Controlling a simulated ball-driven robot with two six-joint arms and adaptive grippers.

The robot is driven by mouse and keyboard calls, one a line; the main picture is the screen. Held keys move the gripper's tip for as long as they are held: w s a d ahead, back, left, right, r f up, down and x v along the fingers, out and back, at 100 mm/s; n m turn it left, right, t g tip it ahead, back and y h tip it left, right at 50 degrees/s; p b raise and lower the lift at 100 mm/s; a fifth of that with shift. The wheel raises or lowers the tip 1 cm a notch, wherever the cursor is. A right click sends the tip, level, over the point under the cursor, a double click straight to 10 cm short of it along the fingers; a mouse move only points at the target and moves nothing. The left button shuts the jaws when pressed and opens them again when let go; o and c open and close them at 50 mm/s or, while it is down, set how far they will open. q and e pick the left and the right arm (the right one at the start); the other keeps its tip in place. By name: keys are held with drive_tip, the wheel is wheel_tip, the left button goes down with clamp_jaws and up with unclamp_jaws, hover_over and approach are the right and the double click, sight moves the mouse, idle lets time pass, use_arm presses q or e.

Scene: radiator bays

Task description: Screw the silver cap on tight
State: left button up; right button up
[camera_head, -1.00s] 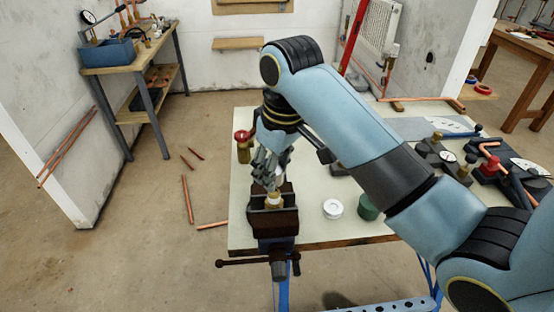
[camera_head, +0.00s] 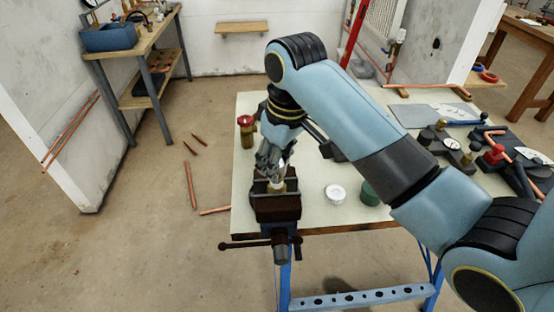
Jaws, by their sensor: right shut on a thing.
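My right gripper (camera_head: 274,165) points down over the dark vise (camera_head: 277,209) at the bench's front edge. Its fingers are shut on the small silver cap (camera_head: 280,171). A brass fitting (camera_head: 277,187) stands upright in the vise jaws, directly below the cap. The cap appears to be on top of the fitting, but the fingers hide part of it and I cannot tell how it is seated. My left gripper is not in view.
A white roll (camera_head: 335,193) and a green tin (camera_head: 370,194) stand right of the vise. A brass valve with a red top (camera_head: 246,132) stands behind it on the left. Gauges and tools lie on the right of the pale bench top (camera_head: 310,216).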

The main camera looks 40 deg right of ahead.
drive_tip(key=shift+f, duration=1.1)
idle(0.4)
drive_tip(key=o, duration=1.2)
drive_tip(key=r, duration=0.5)
drive_tip(key=s+r, duration=0.1)
drive_tip(key=r, duration=0.1)
drive_tip(key=shift+d+r, duration=0.1)
drive_tip(key=shift+r, duration=0.1)
